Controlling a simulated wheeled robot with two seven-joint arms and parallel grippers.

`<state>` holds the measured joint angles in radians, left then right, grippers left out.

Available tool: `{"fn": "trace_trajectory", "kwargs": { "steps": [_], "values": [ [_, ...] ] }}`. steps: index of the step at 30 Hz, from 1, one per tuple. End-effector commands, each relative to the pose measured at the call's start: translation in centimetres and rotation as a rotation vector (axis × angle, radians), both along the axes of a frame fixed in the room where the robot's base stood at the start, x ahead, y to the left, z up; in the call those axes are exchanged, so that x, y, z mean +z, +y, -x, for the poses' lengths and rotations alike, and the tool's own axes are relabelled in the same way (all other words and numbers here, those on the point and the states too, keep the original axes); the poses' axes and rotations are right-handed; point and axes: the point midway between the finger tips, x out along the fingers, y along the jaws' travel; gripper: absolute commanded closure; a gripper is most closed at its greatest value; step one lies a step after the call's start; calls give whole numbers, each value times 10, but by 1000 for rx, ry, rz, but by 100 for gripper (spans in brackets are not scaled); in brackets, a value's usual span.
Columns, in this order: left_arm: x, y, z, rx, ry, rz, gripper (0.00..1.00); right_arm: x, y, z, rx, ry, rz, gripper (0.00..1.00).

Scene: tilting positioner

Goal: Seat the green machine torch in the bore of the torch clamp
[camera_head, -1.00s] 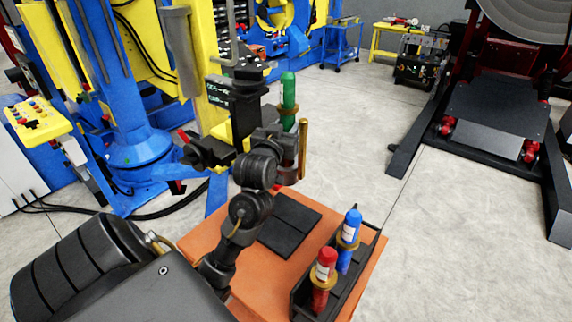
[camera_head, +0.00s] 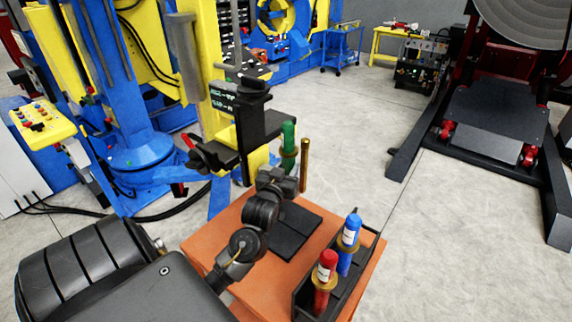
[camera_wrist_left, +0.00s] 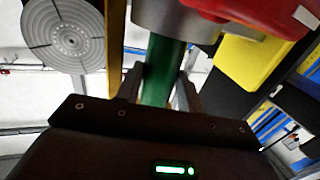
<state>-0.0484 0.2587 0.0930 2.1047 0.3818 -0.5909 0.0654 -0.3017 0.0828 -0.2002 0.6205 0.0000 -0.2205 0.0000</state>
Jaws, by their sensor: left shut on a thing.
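The green machine torch (camera_head: 288,138) stands roughly upright in my left gripper (camera_head: 289,174), to the right of the black fixture. In the left wrist view the gripper fingers (camera_wrist_left: 160,92) are shut on the green torch (camera_wrist_left: 160,72), whose far end passes behind a grey round part (camera_wrist_left: 172,14). I take the black fixture with a red lever (camera_head: 212,157) on the yellow post as the torch clamp; its bore is not clear in the head view. I cannot tell whether torch and clamp touch. My right gripper is not in view.
A thin brass rod (camera_head: 304,165) stands just right of the torch. The orange table (camera_head: 222,238) carries a dark pad (camera_head: 290,236) and a black rack (camera_head: 342,290) with a blue torch (camera_head: 349,235) and a red torch (camera_head: 326,272). Open floor lies to the right.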

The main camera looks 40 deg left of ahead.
Motion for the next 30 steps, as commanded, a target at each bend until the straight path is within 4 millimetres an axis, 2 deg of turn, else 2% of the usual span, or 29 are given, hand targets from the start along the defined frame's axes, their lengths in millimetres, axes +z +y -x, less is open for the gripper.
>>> {"fn": "trace_trajectory", "kwargs": {
  "steps": [1, 4, 5, 7, 14, 17, 30],
  "values": [
    [7, 1, -1, 1, -17, -5, 100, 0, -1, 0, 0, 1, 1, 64],
    [9, 2, -1, 2, -22, -8, 100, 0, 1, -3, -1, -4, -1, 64],
    [7, 2, -1, 3, -17, -6, 62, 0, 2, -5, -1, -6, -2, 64],
    [8, 2, 0, 3, -19, -7, 54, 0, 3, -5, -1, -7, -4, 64],
    [11, 3, 1, 5, -25, -10, 54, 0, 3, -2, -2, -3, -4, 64],
    [11, 0, 8, 5, -26, -10, 54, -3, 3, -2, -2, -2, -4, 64],
    [9, -35, 85, 6, -26, -7, 54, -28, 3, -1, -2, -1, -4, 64]
  ]
}}
